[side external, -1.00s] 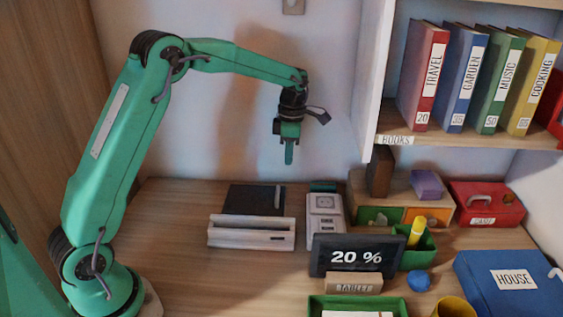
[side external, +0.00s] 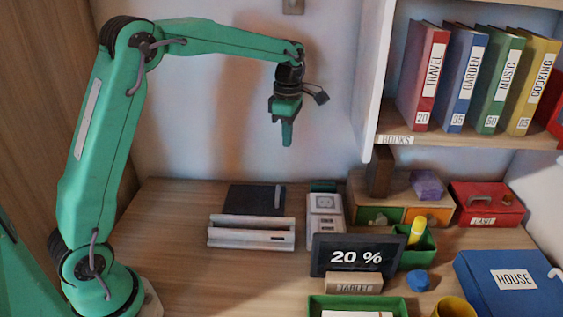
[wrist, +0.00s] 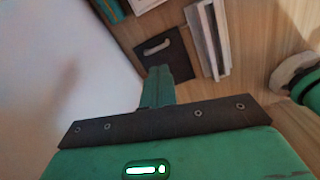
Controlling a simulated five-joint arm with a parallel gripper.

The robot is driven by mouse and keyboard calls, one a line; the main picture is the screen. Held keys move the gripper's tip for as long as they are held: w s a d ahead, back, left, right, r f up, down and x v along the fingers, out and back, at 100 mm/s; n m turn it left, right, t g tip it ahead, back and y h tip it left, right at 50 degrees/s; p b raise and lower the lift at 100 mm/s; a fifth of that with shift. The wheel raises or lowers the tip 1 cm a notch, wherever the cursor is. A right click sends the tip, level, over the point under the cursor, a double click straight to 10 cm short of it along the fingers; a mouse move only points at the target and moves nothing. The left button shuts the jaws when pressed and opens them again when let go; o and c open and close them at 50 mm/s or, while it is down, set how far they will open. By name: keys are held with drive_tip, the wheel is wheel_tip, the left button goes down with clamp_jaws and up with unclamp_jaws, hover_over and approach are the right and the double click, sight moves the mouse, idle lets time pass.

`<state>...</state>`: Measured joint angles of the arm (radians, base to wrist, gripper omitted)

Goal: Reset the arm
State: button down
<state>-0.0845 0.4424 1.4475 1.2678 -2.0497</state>
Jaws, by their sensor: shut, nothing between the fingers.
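My gripper (side external: 287,134) hangs in the air above the back of the desk (side external: 170,250), fingers pointing down, in the side external view. Its green fingers are together with nothing between them. They also show pressed together in the wrist view (wrist: 158,85). The gripper is well above the dark flat item (side external: 245,200) and the white slotted holder (side external: 252,237) below it, touching neither. In the wrist view the dark item (wrist: 166,55) and the white holder (wrist: 215,40) lie beyond the fingertips.
A white socket block (side external: 326,222) and a tablet reading 20 % (side external: 357,257) stand right of the holder. A bookshelf (side external: 470,138) with coloured binders rises at the right. A red case (side external: 487,205) and blue box (side external: 505,280) sit below it. The desk's left part is clear.

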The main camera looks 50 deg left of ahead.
drive_tip(key=s+d+r+m+t, duration=0.2)
drive_tip(key=s+r+m, duration=0.3)
drive_tip(key=s+m, duration=0.15)
drive_tip(key=s+d+m+t, duration=0.2)
drive_tip(key=s+m+t, duration=0.1)
drive_tip(key=s+m, duration=1.5)
drive_tip(key=shift+s+f+t, duration=0.3)
drive_tip(key=shift+s+t, duration=0.1)
drive_tip(key=shift+s, duration=1.1)
drive_tip(key=shift+d, duration=0.1)
